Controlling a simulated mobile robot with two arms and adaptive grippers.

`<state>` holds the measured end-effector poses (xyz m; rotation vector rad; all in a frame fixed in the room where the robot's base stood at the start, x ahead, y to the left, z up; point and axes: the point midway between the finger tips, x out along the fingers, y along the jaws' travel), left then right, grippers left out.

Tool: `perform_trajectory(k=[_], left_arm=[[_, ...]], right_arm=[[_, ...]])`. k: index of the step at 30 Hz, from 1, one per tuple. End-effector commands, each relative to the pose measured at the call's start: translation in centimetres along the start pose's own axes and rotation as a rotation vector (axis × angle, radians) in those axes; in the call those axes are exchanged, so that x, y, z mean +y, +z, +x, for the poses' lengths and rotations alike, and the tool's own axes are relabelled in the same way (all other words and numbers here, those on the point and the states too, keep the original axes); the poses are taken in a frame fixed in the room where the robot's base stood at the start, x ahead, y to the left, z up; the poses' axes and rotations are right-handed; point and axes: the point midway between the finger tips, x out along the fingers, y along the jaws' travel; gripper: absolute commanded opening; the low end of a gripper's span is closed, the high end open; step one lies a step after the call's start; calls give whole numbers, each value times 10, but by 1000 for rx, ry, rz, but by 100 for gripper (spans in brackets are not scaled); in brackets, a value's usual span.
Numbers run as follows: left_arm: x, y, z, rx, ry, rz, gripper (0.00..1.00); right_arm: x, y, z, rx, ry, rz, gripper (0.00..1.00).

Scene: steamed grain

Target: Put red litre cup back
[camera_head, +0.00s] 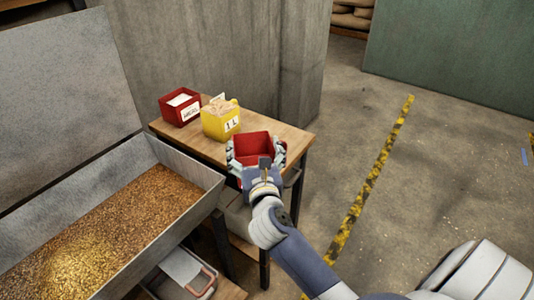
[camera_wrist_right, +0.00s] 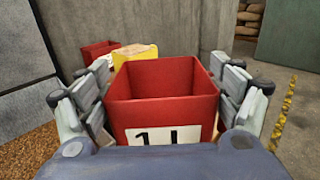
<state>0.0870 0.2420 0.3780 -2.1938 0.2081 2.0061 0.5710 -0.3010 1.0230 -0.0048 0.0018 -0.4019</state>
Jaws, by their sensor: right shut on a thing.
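The red litre cup (camera_head: 253,146) is a square, open red box. In the right wrist view the cup (camera_wrist_right: 165,110) shows a white "1 L" label facing the camera, and its visible inside looks empty. My right gripper (camera_head: 257,152) is shut on the cup, with its fingers along the left and right sides. The cup is upright at the near right end of the small wooden table (camera_head: 295,138). I cannot tell whether its bottom touches the table. My left gripper is not in view.
A yellow "1 L" box (camera_head: 215,124) with grain-coloured contents and a red labelled box (camera_head: 171,113) stand further left on the table. A metal bin (camera_head: 205,188) of grain is at the left. A concrete wall (camera_head: 230,60) stands behind. Open floor lies right.

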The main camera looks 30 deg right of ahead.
Motion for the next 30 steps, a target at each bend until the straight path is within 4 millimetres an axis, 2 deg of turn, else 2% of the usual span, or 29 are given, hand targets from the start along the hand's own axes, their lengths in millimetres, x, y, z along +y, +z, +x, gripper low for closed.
perform_trajectory(k=[5,15,18,21,25,30], left_arm=[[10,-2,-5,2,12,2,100],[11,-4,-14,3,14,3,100],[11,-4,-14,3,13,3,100],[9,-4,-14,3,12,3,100],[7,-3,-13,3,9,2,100],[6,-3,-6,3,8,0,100]], right_arm=[[-11,2,29,-3,-6,6,18],[-46,-8,113,-3,-5,5,18],[-54,-10,132,-3,-5,6,18],[-59,-12,144,-3,-4,6,18],[-61,-17,150,0,-4,8,18],[-61,-43,149,1,-3,8,18]])
